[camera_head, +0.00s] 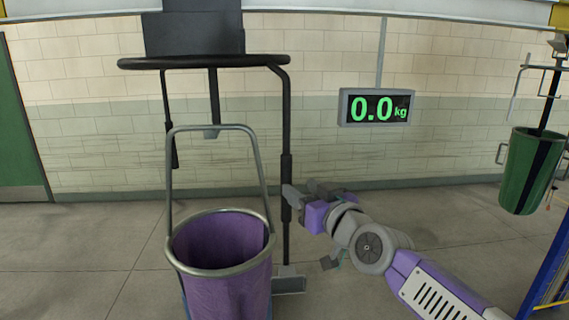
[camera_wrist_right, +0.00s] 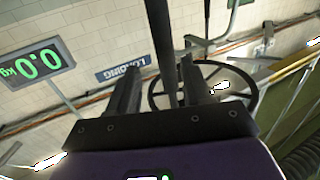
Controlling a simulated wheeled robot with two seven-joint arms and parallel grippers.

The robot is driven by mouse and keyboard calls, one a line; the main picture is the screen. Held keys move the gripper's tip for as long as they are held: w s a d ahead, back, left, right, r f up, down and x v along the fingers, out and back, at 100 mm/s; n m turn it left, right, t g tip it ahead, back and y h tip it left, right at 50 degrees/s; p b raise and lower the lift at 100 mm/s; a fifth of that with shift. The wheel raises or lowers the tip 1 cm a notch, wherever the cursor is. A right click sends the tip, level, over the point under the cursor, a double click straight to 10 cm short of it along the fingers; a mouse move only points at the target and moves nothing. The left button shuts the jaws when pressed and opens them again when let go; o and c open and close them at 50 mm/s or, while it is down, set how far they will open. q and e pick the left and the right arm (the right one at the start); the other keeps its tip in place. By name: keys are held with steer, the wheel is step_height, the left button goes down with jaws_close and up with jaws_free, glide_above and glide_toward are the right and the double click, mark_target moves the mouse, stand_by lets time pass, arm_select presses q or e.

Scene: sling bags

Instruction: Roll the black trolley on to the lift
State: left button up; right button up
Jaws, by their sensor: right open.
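The black trolley, as I take it, is the tall black frame (camera_head: 287,120) with a wide bar across its top, at left centre in the head view. My right gripper (camera_head: 303,192) is open beside its right-hand upright, low on the post. In the right wrist view a dark post (camera_wrist_right: 160,35) shows between the two open fingers of the right gripper (camera_wrist_right: 160,75); I cannot tell if they touch it. My left gripper is not in view. I cannot pick out the lift with certainty.
A purple bin-like bag (camera_head: 222,290) with a metal rim and tall handle stands before the frame. A green bag (camera_head: 520,170) hangs at right. A blue rack (camera_head: 548,275) stands at the right edge. A wall display (camera_head: 376,108) reads 0.0 kg. Floor between is clear.

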mark_target(289, 180)
steer(key=shift+s+a+r, duration=0.1)
steer(key=shift+s+r, duration=0.1)
steer(key=shift+r, duration=0.15)
steer(key=shift+s+a+r, duration=0.15)
steer(key=shift+a, duration=0.05)
steer(key=p+x, duration=0.1)
steer(key=x, duration=0.4)
steer(key=shift+w+a, duration=0.2)
steer(key=shift+w, duration=0.2)
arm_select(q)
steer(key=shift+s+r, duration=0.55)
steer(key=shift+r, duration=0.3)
arm_select(e)
steer(key=shift+w, duration=0.15)
steer(key=shift+w, duration=0.1)
steer(key=shift+c, duration=0.3)
jaws_close()
